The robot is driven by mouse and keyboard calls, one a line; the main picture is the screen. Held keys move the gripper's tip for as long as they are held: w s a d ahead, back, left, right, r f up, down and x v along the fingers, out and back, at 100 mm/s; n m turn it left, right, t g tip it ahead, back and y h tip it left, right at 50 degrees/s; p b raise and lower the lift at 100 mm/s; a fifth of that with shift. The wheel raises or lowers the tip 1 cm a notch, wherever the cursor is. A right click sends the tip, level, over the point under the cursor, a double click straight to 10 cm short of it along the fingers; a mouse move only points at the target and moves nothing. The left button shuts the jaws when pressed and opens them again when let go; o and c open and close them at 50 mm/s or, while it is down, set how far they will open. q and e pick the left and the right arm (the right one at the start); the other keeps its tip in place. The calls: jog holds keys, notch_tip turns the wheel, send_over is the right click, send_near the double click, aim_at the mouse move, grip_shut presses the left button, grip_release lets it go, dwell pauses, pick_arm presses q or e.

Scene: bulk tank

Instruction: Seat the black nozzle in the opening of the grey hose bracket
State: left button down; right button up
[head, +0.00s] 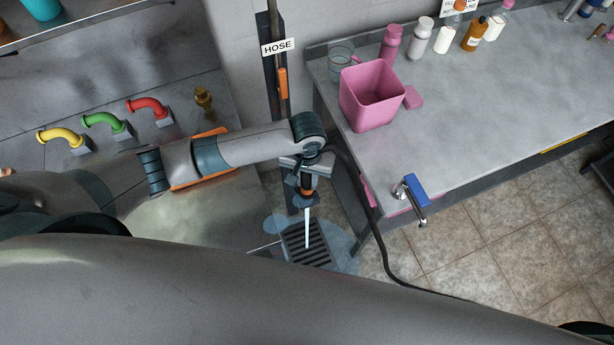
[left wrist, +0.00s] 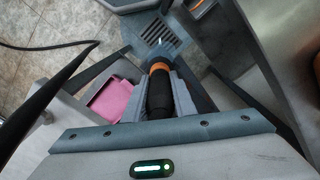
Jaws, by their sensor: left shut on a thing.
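My left gripper (head: 308,181) is shut on the black nozzle (head: 306,197), which has an orange ring and points down above the floor grate. A pale stream runs from its tip toward the grate. In the left wrist view the nozzle (left wrist: 160,95) lies between the two fingers, with its orange end facing away. A black hose trails from the gripper area down to the right. I cannot clearly make out the grey hose bracket; my left arm hides part of the wall below the HOSE sign (head: 278,46). My right gripper is not in view.
The floor grate (head: 307,246) has bluish wet patches around it. A grey counter (head: 460,110) at the right carries a pink bucket (head: 368,97) and several bottles. A blue-handled fitting (head: 414,190) stands at its front edge. An orange part (head: 282,84) is on the dark upright strip.

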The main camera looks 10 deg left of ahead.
pick_arm(q)
jog(key=shift+f, duration=0.75)
dwell(0.6)
jog(key=c, duration=1.4)
grip_release()
jog(key=shift+r, duration=0.1)
notch_tip(320, 180, up, 16)
jog(key=b, duration=0.3)
jog(key=shift+w, duration=0.1)
jog(key=shift+r, duration=0.65)
jog(key=shift+f, duration=0.1)
